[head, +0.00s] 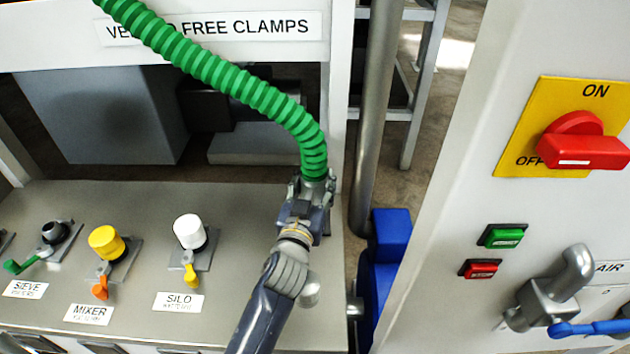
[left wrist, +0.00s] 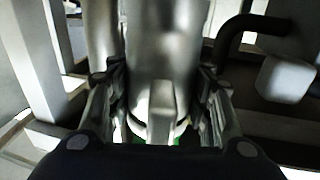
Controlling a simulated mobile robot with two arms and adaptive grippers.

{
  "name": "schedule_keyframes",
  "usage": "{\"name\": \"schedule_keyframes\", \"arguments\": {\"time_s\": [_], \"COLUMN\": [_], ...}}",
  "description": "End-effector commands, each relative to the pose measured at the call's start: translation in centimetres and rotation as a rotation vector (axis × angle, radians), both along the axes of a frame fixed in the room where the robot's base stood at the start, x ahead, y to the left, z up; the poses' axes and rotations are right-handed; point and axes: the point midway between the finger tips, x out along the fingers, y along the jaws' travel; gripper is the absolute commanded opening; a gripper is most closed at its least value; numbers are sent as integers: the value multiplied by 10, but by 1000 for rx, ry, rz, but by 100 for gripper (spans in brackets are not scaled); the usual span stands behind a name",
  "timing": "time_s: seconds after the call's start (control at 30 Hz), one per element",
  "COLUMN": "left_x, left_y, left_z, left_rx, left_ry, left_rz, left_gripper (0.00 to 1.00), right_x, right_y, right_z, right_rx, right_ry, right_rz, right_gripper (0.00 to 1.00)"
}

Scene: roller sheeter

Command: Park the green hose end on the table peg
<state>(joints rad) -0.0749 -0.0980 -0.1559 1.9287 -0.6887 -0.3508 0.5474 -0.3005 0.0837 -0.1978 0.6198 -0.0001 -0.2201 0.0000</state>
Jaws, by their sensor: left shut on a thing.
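The green hose (head: 250,90) comes down in a ribbed curve from the upper left of the head view. My left gripper (head: 305,203) is shut on its metal end, just below the last green rib and above the table's right edge. In the left wrist view the smooth grey hose end (left wrist: 163,50) lies between the two fingers of my left gripper (left wrist: 160,88), with a little green below it. A short grey round stub (head: 310,290) shows beside my left forearm on the table (head: 230,305); it may be the peg, partly hidden. My right gripper is not in view.
On the table stand the SILO port with a white cap (head: 189,231), the MIXER port with a yellow cap (head: 106,242) and the SIEVE port (head: 56,232). A grey vertical pipe (head: 375,110) and a switch panel (head: 475,150) stand to the right.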

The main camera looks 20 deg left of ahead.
Motion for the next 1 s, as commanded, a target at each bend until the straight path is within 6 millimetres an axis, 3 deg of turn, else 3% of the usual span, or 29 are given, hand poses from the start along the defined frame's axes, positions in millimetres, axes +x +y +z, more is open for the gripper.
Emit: {"name": "schedule_keyframes", "arguments": {"time_s": [1.0], "left_x": [0], "left_y": [0], "left_z": [-2], "left_rx": [0], "left_ry": [-5], "left_rz": [-1], "left_gripper": [3], "right_x": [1], "right_y": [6], "right_z": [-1], "right_rx": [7], "right_ry": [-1], "right_rz": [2], "right_gripper": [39]}}
